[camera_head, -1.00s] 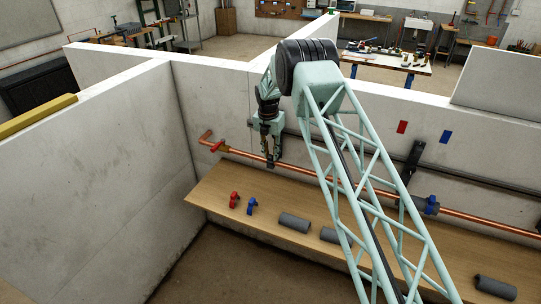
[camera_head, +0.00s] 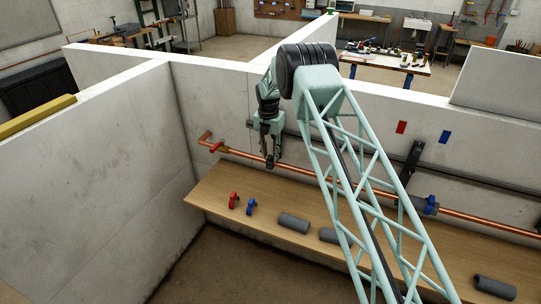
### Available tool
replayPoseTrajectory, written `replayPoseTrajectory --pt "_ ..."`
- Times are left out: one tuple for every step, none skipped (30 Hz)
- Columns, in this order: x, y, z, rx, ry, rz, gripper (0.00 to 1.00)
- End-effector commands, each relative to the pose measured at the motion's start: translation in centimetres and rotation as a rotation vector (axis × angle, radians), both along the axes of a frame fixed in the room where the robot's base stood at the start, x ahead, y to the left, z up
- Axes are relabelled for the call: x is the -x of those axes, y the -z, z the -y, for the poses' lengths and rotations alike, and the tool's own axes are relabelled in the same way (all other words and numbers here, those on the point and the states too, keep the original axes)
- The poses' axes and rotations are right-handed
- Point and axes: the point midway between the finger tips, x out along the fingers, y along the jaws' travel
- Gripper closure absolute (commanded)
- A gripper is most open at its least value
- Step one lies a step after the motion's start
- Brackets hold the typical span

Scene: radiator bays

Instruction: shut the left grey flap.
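A copper pipe (camera_head: 310,172) runs along the white wall above a wooden shelf. My gripper (camera_head: 270,160) hangs down at the left part of this pipe, and its fingers overlap the pipe in the picture. I cannot make out a left grey flap; that part of the pipe is partly covered by my gripper. Further right, a dark upright flap-like piece (camera_head: 414,158) stands above the pipe beside a grey and blue fitting (camera_head: 430,205). The fingers are small and dark, so I cannot tell whether they are open or touching anything.
The shelf (camera_head: 215,190) holds a red clip (camera_head: 234,200), a blue clip (camera_head: 251,206) and grey tubes (camera_head: 293,223). A red handle (camera_head: 217,146) sits at the pipe's left end. A side wall (camera_head: 110,170) closes the left. A dark rail (camera_head: 470,175) runs behind the pipe.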

Motion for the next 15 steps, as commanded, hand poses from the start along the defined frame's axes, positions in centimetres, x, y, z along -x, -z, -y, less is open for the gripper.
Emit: replayPoseTrajectory --pt "0.0 0.0 0.0 0.000 0.000 0.000 0.74" --pt "0.0 0.0 0.0 0.000 0.000 0.000 0.74" --pt "0.0 -0.1 0.0 0.000 0.000 0.000 0.74" --pt "0.0 -0.2 0.0 0.000 0.000 0.000 0.74" --pt "0.0 -0.3 0.0 0.000 0.000 0.000 0.74" --pt "0.0 -0.4 0.0 0.000 0.000 0.000 0.74" --pt "0.0 -0.6 0.0 0.000 0.000 0.000 0.74" --pt "0.1 -0.7 0.0 0.000 0.000 0.000 0.74" --pt "0.1 -1.0 0.0 0.000 0.000 0.000 0.74" --pt "0.1 -1.2 0.0 0.000 0.000 0.000 0.74" --pt "0.1 -1.5 0.0 0.000 0.000 0.000 0.74" --pt "0.1 -1.8 -0.1 0.000 0.000 0.000 0.74" --pt "0.2 -2.2 -0.1 0.000 0.000 0.000 0.74" --pt "0.2 -2.5 -0.1 -0.001 0.000 0.001 0.74" --pt "0.2 -3.0 -0.1 -0.001 0.000 0.001 0.74"
